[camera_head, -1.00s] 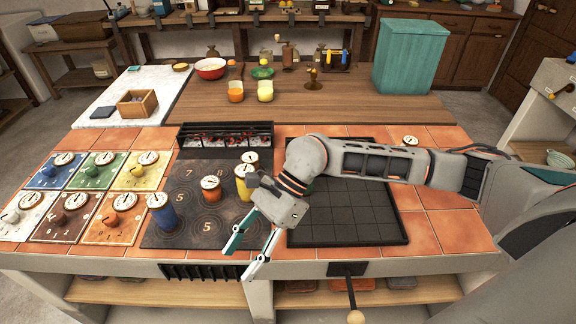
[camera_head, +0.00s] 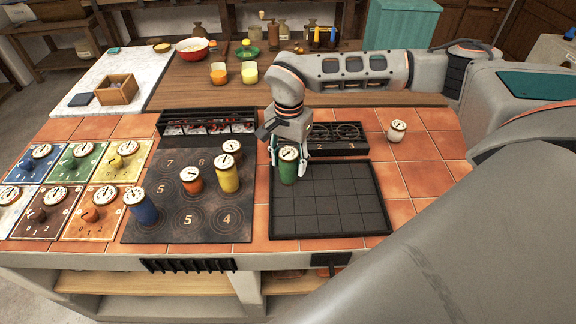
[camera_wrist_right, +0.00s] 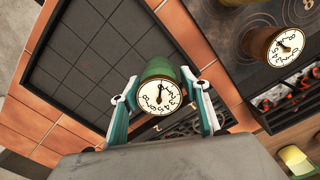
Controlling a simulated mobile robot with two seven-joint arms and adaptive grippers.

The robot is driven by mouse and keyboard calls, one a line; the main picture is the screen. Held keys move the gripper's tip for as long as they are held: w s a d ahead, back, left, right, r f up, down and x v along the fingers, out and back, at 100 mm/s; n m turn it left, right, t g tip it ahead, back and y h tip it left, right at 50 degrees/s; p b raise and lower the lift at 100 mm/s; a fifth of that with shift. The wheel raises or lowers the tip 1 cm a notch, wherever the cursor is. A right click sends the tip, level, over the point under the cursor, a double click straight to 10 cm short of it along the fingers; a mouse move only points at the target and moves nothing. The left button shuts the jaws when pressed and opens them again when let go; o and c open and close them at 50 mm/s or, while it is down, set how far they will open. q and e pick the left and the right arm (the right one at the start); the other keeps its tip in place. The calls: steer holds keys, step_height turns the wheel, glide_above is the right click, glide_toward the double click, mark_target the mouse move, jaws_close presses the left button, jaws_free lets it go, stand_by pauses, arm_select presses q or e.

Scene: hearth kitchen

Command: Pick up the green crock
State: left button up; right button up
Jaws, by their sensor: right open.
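The green crock (camera_head: 288,166) has a white dial lid and stands upright at the back left corner of the black gridded tray (camera_head: 330,229). My right gripper (camera_head: 289,165) comes down from behind it, with one finger on each side. In the right wrist view, the green crock (camera_wrist_right: 160,90) sits between the two open fingers (camera_wrist_right: 163,100). Whether the fingers touch it, I cannot tell. My left gripper is not in view.
Yellow (camera_head: 225,174), orange-red (camera_head: 191,180), brown (camera_head: 232,150) and blue (camera_head: 140,205) crocks stand on the numbered stove plate to the left. A white crock (camera_head: 396,131) stands on the tiles at right. A dark burner unit (camera_head: 335,138) is behind the tray.

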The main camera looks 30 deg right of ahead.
mark_target(288, 170)
steer(key=shift+a+f, duration=0.1)
steer(key=shift+f, duration=1.7)
steer(key=c, duration=1.2)
steer(key=shift+r, duration=0.1)
